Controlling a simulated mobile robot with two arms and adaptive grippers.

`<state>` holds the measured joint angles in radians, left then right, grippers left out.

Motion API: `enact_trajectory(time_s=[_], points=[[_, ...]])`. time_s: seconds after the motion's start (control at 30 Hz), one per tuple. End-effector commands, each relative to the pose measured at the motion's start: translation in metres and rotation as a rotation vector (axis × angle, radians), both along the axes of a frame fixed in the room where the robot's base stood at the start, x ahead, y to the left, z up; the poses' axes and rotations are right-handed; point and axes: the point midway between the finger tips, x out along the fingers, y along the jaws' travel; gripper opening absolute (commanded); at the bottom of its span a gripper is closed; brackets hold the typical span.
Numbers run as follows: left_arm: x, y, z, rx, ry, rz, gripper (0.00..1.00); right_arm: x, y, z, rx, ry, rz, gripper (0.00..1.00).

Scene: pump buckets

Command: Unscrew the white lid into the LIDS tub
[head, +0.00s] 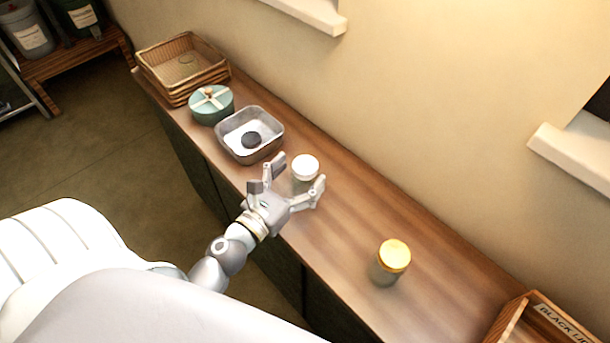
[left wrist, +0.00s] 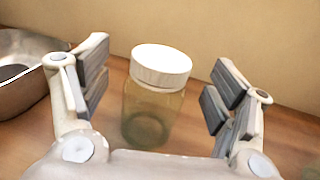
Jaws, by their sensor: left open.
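A glass jar with a white lid stands upright on the wooden counter; the white lid (head: 305,166) is on it, and the jar body (head: 303,183) shows below. In the left wrist view the white lid (left wrist: 161,65) and the greenish glass jar (left wrist: 147,115) sit between the fingers. My left gripper (head: 293,180) is open around the near side of the jar, with no finger visibly touching it; it also shows in the left wrist view (left wrist: 160,90). A grey metal tub (head: 224,139) with a dark round lid (head: 251,140) inside stands just left of the jar. No LIDS label is readable. My right gripper is out of view.
A jar with a yellow lid (head: 394,254) stands farther right on the counter. A green round box (head: 211,105) and a wicker basket (head: 150,75) stand beyond the tub. A wooden crate (head: 508,322) is at the lower right. The wall runs behind the counter.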

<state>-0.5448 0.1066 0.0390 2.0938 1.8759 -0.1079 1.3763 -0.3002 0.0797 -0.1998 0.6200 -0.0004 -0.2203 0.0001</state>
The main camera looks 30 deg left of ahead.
Motion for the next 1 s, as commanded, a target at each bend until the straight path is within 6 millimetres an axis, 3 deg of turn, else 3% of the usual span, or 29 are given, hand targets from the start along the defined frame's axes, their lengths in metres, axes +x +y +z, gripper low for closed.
enact_trajectory(time_s=[0.2,0.47,1.0], points=[[0.022,-0.003,0.002,0.000,0.000,-0.001,0.81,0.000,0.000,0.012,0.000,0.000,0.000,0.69],[0.024,-0.003,0.000,0.000,0.000,-0.001,0.81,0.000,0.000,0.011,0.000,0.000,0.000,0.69],[0.023,-0.003,0.000,0.001,0.000,-0.001,0.15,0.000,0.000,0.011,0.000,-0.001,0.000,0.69]])
